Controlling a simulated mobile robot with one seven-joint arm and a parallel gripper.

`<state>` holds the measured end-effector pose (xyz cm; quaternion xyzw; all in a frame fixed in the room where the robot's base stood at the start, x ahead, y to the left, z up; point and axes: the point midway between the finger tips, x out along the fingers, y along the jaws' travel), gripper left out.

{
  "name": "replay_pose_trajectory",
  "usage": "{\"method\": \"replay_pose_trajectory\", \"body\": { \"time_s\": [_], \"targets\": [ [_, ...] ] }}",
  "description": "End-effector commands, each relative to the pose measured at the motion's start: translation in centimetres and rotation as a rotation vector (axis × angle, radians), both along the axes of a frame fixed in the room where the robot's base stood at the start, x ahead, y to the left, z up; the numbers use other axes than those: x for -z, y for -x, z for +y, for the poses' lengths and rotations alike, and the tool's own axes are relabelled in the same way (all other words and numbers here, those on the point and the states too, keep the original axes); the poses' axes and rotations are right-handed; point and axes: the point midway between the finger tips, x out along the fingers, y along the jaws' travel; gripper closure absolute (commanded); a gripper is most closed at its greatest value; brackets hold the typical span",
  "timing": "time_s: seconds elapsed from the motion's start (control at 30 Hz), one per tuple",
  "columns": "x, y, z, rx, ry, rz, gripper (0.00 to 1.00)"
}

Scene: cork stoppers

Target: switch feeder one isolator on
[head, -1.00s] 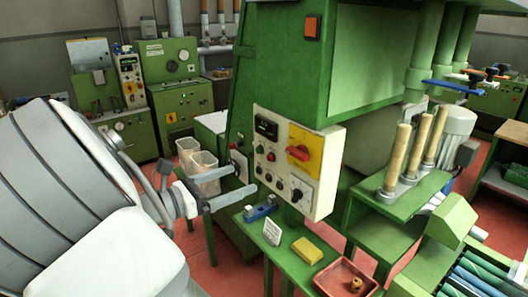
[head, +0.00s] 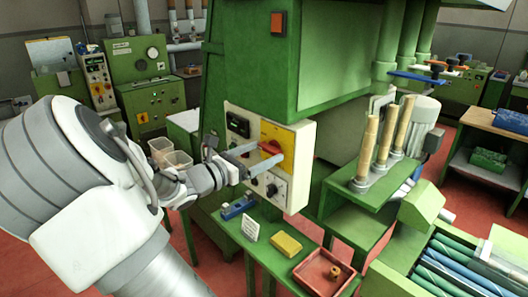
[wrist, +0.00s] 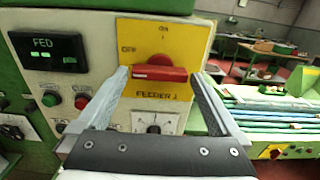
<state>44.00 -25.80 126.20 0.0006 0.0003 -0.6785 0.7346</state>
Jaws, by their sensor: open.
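The feeder one isolator is a red rotary handle (wrist: 160,74) on a yellow plate (wrist: 165,38) marked ON at the top, OFF at the left and FEEDER 1 below. The handle lies about level, in line with OFF. In the head view the red handle (head: 271,147) is partly behind my fingers. My gripper (wrist: 161,78) is open, with one finger at each end of the handle in the wrist view. The head view also shows my gripper (head: 266,154) close in front of the plate. I cannot tell whether the fingers touch the handle.
The pale control panel (head: 299,180) also carries a FED display (wrist: 47,51), push buttons (wrist: 66,99) and a dial (wrist: 153,124) below the isolator. Below it, a green bench holds a yellow block (head: 286,245) and a red tray (head: 322,279). Wooden-topped posts (head: 370,145) stand to the right.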

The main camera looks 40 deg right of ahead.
Motion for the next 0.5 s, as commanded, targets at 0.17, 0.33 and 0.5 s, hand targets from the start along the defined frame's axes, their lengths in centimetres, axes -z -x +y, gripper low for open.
{"method": "replay_pose_trajectory", "body": {
  "time_s": [0.17,0.33,0.5],
  "targets": [
    [-0.01,-0.07,-1.04,0.0,0.0,0.0,0.0],
    [-0.01,-0.09,-1.13,-0.001,0.0,0.0,0.0],
    [-0.01,-0.08,-1.11,0.0,0.0,0.0,0.14]
  ]
}}
